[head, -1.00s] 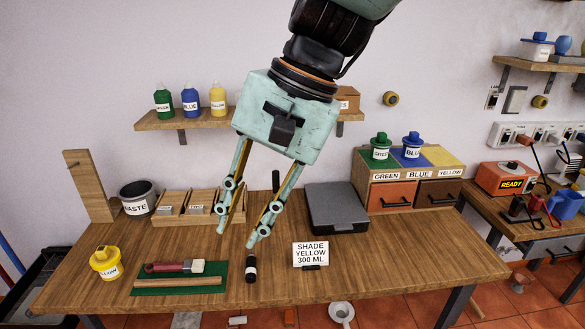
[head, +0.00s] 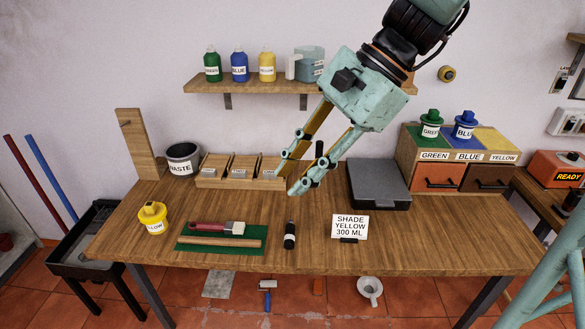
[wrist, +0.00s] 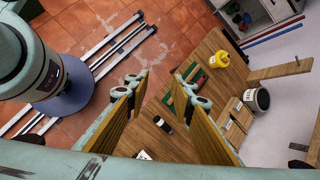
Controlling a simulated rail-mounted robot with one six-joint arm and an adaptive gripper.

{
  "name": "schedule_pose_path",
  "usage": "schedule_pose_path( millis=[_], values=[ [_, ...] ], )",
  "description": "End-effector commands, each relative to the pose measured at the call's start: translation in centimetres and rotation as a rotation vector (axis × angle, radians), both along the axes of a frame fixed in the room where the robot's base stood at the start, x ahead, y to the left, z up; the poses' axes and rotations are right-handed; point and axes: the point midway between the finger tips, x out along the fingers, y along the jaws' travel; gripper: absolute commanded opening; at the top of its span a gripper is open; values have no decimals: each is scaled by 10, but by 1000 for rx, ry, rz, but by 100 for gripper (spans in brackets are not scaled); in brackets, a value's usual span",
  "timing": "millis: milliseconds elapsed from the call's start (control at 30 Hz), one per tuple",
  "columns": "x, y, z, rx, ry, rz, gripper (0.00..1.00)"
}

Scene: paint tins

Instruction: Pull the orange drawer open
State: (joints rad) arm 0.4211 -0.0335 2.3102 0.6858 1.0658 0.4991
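The orange drawer (head: 437,173) is the left one of two in the wooden cabinet at the back right of the bench. It looks closed, its front level with the brown drawer (head: 488,179) beside it. A dark bar handle (head: 440,184) is on its front. My gripper (head: 288,184) is well to the left of the cabinet, over the middle of the bench in the head view. Its two fingers are spread with nothing between them, as the wrist view (wrist: 163,75) also shows. The drawer does not show in the wrist view.
A dark grey case (head: 378,187) lies between my gripper and the cabinet. A shade card (head: 350,227) and a dark bottle (head: 290,235) stand in front. Green and blue pots (head: 465,126) stand on the cabinet. The bench's front right is clear.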

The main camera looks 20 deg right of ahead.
Motion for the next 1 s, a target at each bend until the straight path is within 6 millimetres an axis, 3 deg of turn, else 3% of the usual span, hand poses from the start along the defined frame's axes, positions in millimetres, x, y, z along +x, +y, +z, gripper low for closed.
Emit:
schedule_pose_path(
  millis=[467,1000],
  values=[
    [48,-51,-28,252,191,-351,22],
    [96,-135,-61,560,379,-729,22]
  ],
)
